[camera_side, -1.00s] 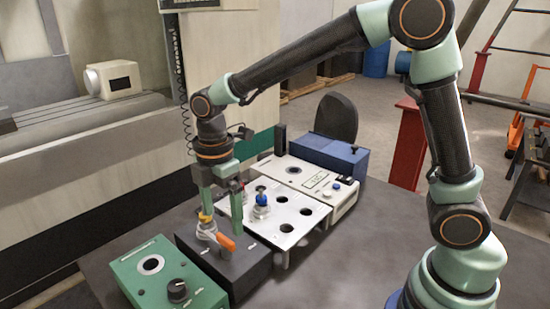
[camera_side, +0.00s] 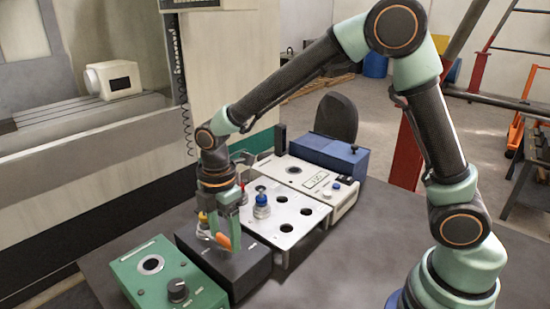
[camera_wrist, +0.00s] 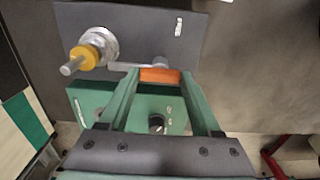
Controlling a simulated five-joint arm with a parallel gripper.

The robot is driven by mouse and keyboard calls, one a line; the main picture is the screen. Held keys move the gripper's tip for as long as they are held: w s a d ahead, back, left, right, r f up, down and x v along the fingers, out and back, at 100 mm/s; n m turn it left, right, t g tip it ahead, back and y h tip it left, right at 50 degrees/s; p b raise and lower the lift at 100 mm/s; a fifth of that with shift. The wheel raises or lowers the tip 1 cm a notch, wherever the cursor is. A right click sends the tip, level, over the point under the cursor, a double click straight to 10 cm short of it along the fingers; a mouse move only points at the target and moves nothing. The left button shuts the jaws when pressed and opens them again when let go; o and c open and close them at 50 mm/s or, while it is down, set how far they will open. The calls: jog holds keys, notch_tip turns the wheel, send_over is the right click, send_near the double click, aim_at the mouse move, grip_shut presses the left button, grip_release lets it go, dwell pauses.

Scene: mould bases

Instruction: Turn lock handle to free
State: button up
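The lock handle (camera_side: 223,240) has an orange grip and sits on a black box (camera_side: 247,268). In the wrist view, the orange grip (camera_wrist: 160,75) lies between the fingertips of my gripper (camera_wrist: 160,78) and spans the gap. In the side view, my gripper (camera_side: 226,232) is low over the box, and a finger hides part of the handle. I cannot tell whether the fingers are clamped on the grip or just beside it.
A green box (camera_side: 155,285) with a black knob (camera_side: 178,290) stands in front. A white plate with holes (camera_side: 290,232) and a blue-topped fitting (camera_side: 262,205) is behind the black box. A white panel (camera_side: 325,185) and a blue box (camera_side: 330,152) stand further back.

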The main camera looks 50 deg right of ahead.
jog(key=shift+m, duration=0.4)
jog(key=m, duration=0.3)
jog(key=shift+m, duration=0.4)
jog(key=m, duration=0.4)
jog(key=shift+r, duration=0.1)
jog(key=m, duration=0.9)
jog(key=shift+m, duration=0.3)
jog(key=o, duration=1.4)
